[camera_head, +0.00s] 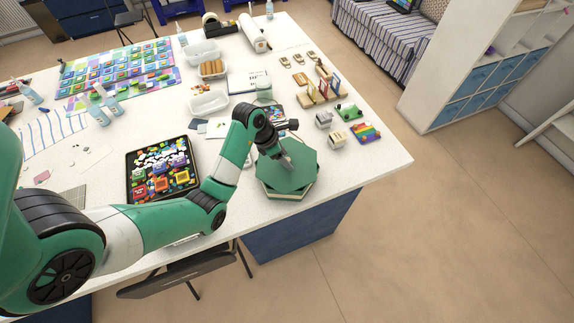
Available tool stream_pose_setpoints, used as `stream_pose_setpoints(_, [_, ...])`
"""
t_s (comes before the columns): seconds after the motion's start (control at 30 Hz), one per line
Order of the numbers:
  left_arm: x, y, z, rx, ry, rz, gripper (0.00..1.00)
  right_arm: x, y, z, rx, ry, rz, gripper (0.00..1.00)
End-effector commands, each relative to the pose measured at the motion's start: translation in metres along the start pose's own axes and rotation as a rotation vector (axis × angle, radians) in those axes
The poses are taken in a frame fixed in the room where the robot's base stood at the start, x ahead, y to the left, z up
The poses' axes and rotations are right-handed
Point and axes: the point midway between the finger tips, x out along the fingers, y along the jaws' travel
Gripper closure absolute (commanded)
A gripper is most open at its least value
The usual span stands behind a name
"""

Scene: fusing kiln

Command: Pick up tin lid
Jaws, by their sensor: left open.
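A dark green hexagonal lid (302,178), which I take to be the tin lid, lies at the table's near right edge. Pale, cream-coloured sides (289,196) show beneath it, and its outline looks stepped, as if there are two layers. My left gripper (286,160) points down over the far middle part of the lid. Its jaws are open, with nothing seen between them. I cannot tell whether the fingertips touch the lid. My wrist hides part of the lid's far left side. My right gripper is not in view.
A black tray (129,188) of coloured pieces stands left of the lid. A rainbow piece (367,133), small white blocks (336,139) and a wooden rack (318,98) lie beyond it to the right. Bare white table (375,165) shows right of the lid, up to the edge.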

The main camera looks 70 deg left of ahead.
Motion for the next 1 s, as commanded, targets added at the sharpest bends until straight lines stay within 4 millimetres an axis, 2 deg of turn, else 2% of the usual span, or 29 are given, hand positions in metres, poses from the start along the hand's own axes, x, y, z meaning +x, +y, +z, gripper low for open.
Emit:
stream_pose_setpoints(0.2, [0.0011, -0.0001, 0.0001, 0.0, 0.0, 0.0, 0.38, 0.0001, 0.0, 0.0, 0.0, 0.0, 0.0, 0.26])
stream_pose_setpoints(0.5, [0.0009, -0.0001, 0.0001, 0.0, 0.0, 0.0, 0.92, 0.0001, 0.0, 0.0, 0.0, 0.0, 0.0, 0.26])
stream_pose_setpoints(0.57, [0.0008, -0.0001, 0.0001, 0.0, 0.0, 0.0, 1.0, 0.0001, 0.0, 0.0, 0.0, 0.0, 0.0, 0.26])
stream_pose_setpoints(1.0, [-0.0014, 0.0002, 0.0014, 0.0, -0.001, 0.001, 1.0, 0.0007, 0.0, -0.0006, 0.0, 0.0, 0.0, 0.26])
